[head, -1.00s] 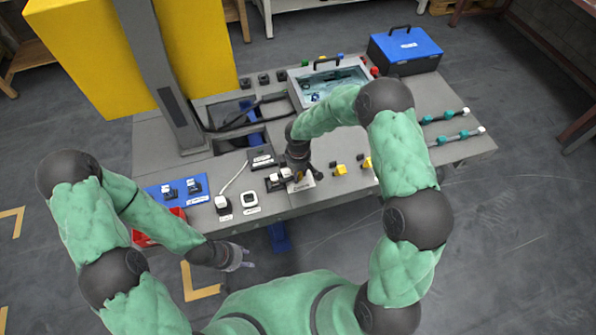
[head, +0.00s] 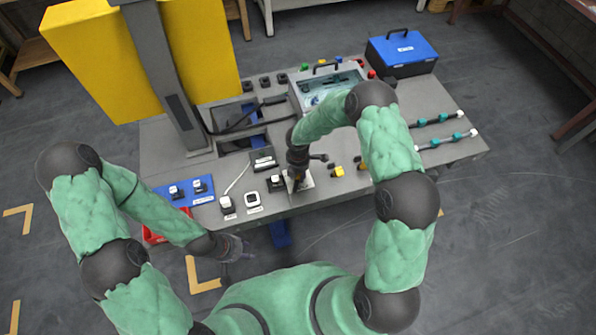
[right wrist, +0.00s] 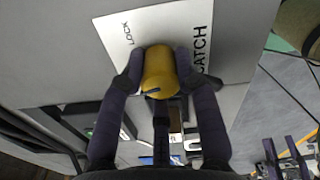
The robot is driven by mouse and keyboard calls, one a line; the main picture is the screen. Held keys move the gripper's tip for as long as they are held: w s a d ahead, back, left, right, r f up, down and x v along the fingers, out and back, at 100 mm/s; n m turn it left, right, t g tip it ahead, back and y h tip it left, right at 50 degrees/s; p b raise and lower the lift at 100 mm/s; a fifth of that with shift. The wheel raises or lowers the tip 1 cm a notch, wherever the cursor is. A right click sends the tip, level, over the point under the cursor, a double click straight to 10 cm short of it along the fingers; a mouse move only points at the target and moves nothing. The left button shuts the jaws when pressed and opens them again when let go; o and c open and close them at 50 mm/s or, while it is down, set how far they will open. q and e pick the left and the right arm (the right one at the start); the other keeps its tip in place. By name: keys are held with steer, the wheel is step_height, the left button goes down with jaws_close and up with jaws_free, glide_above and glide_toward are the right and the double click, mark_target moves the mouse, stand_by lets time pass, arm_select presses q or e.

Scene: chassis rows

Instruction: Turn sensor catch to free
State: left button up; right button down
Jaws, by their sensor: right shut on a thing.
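The sensor catch is a yellow round knob (right wrist: 160,72) with a small dark blue mark on its near side. It stands on a white plate (right wrist: 130,30) printed LOCK and CATCH, part of the lettering hidden. My right gripper (right wrist: 162,68) is shut on the knob, one finger on each side. In the head view my right gripper (head: 298,182) reaches down over the plate (head: 307,182) at the bench's front and hides the knob. My left gripper (head: 246,250) hangs empty in front of the bench; its two fingers (right wrist: 282,152) show apart in the right wrist view.
A blue mat (head: 208,199) with small parts and a red bin (head: 152,236) are at the bench's left end. A blue case (head: 403,50) stands at the back right.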

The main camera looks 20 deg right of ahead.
steer(key=n+p, duration=0.2)
steer(key=n, duration=0.3)
steer(key=shift+n+p, duration=0.35)
steer(key=shift+n, duration=0.05)
stand_by(0.4)
steer(key=c, duration=0.9)
jaws_free()
step_height(320, 180, up, 12)
steer(key=shift+f, duration=0.1)
